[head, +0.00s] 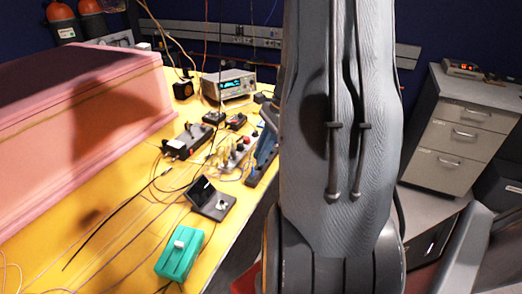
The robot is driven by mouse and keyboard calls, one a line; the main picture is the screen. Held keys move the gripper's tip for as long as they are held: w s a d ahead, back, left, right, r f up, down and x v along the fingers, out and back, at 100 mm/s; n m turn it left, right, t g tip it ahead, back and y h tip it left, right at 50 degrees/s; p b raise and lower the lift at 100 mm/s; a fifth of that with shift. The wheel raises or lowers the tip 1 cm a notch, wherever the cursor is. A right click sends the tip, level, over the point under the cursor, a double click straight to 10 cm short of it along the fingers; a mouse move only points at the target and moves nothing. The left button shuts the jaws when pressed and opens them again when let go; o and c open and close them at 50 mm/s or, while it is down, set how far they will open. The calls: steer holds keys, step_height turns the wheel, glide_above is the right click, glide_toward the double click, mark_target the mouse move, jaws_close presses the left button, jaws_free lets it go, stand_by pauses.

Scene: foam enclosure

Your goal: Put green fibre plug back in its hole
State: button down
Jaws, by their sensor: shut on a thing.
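The pink foam enclosure (70,125) stands on the yellow table at the left. A dark shadow falls across its top and front side. No hole shows on the faces I can see. I cannot make out a green fibre plug. My grey arm fills the middle of the view, and my gripper is outside the picture.
A teal box with a white knob (180,252) sits near the table's front edge. A small dark screen device (210,198), a bench meter (229,84) and several fibre parts stand behind it. Thin cables cross the yellow table (118,226). A drawer cabinet (455,130) stands at the right.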

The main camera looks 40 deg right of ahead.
steer(key=shift+f+b, duration=0.6)
steer(key=shift+f, duration=0.7)
stand_by(0.6)
steer(key=c, duration=1.6)
jaws_free()
steer(key=shift+c, duration=0.2)
steer(key=b+v, duration=0.2)
steer(key=v, duration=0.6)
